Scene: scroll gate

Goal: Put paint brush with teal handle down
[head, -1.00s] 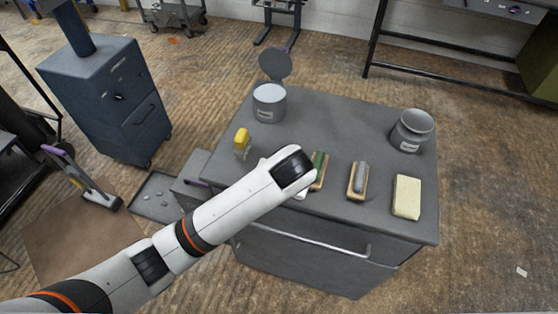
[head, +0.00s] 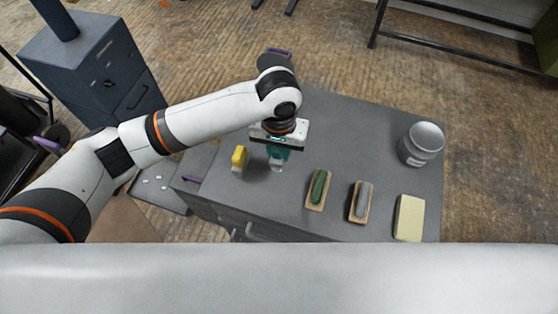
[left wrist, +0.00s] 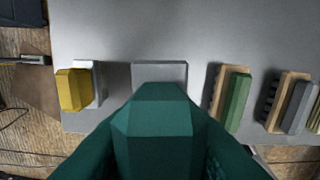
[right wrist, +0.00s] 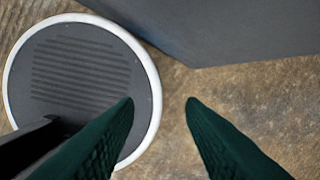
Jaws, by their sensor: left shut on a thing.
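The paint brush with teal handle (left wrist: 160,125) is gripped by my left gripper (head: 277,152), its handle pointing up towards the left wrist camera. Its pale lower end (head: 276,166) is over the grey cabinet top (head: 245,185); I cannot tell whether it touches. The brush is between a yellow-handled brush (head: 240,157), which also shows in the left wrist view (left wrist: 74,90), and a green-handled brush (head: 319,187). My right gripper (right wrist: 159,101) has its fingers apart with nothing between them, over the floor.
A grey-handled brush (head: 361,202) and a pale yellow block (head: 409,218) lie to the right. A grey can (head: 421,143) stands at the back right. My left arm hides another can. A side tray (head: 157,190) is at the left. Bare cabinet top surrounds the held brush.

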